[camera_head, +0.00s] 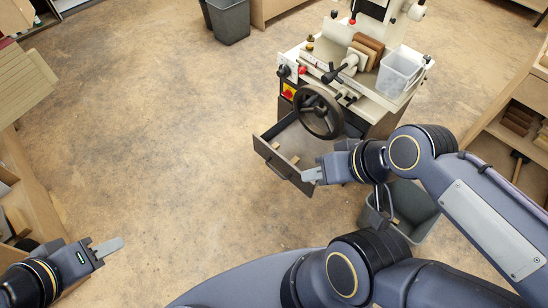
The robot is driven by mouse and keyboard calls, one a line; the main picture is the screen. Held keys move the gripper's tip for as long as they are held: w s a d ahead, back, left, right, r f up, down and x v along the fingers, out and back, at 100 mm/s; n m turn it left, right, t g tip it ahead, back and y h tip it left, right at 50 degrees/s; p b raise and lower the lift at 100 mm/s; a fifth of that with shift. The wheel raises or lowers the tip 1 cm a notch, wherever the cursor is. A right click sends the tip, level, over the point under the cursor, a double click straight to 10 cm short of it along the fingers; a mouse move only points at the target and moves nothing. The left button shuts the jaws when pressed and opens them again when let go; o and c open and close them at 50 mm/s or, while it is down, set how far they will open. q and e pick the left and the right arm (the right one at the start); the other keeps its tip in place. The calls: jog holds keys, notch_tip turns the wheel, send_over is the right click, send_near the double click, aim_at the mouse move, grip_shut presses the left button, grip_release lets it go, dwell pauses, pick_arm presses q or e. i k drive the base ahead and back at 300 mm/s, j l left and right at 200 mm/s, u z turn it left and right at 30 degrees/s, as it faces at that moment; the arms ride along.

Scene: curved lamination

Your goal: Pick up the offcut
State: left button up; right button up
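Small pale wood pieces, which may be offcuts, lie in the open grey drawer (265,150) of the machine; one piece (294,159) is near its front right end. Another small wooden bit (395,221) shows at the grey bin below my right arm. I cannot tell which piece is the offcut. My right gripper (313,175) is at the drawer's right front corner in the picture; touching or apart is unclear. My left gripper (108,247) is at the lower left over the floor, far from the drawer, with nothing visible in it. Finger gaps are not clear in either gripper.
The machine has a black handwheel (318,112) above the drawer and a clear plastic bin (399,72) on top. The grey bin (420,229) stands below my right arm. Wooden shelving (530,90) is at right, a wooden cabinet (40,205) at left. Floor between is free.

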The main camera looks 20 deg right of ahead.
aim_at(296, 160)
jog(key=i+j+z, duration=0.15)
jog(key=i, duration=0.35)
jog(key=i+j+z, duration=0.2)
jog(key=i, duration=0.25)
jog(key=i+j+z, duration=0.15)
jog(key=i, duration=0.3)
jog(key=z, duration=1.2)
